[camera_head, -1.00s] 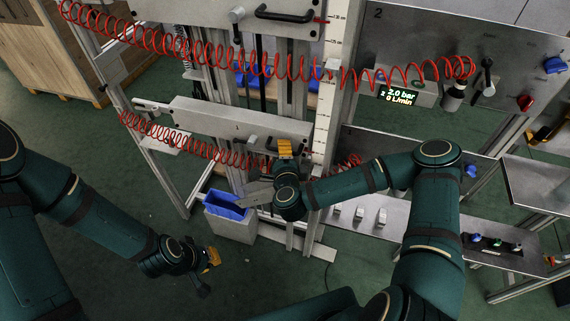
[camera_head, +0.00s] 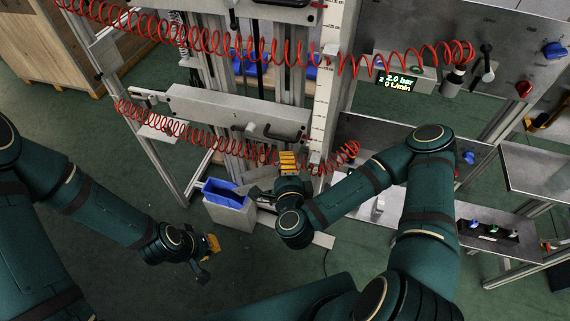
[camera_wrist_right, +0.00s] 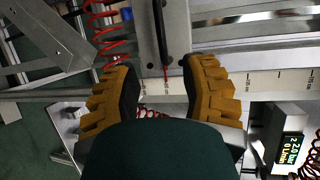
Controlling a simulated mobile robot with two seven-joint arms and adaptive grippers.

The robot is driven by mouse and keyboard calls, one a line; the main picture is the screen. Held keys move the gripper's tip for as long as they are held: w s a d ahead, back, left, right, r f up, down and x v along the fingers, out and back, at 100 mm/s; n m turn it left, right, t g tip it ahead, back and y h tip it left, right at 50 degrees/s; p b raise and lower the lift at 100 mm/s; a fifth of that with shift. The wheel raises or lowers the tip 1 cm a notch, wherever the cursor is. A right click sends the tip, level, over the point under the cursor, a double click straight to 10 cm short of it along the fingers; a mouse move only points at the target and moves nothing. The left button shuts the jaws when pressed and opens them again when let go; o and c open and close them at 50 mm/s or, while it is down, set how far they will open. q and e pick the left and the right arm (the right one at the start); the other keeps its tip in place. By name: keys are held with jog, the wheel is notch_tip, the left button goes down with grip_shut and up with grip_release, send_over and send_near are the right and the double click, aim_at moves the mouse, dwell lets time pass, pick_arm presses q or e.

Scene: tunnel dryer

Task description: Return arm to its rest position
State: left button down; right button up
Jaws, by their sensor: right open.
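My right gripper (camera_head: 287,162) is in front of the lower grey panel (camera_head: 215,112) of the frame, near the ruler strip, below a dark handle. In the right wrist view its yellow ribbed fingers (camera_wrist_right: 163,88) are spread apart with nothing between them; a dark handle (camera_wrist_right: 163,35) and the white ruler strip (camera_wrist_right: 270,82) lie beyond them. My left gripper (camera_head: 209,256) hangs low over the green floor at the lower left, clear of the frame. Its yellow fingertips are small and partly hidden, so its opening is unclear.
A grey bin with a blue liner (camera_head: 228,195) stands on the floor between the grippers. Red coiled hoses (camera_head: 180,35) cross the frame. A pressure display (camera_head: 395,82) and a lower shelf (camera_head: 500,235) are at the right. A wooden crate (camera_head: 40,45) stands at far left.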

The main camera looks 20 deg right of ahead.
jog(key=s+a+f+n+g+y, duration=0.4)
jog(key=a+f+n+g+y, duration=0.35)
jog(key=n, duration=0.55)
jog(key=s+d+f+n+g, duration=0.3)
jog(key=s+f+n+g, duration=0.2)
jog(key=s+n+g, duration=0.1)
jog(key=shift+s+d+h, duration=0.15)
jog(key=shift+s+h, duration=0.2)
jog(key=shift+s, duration=0.35)
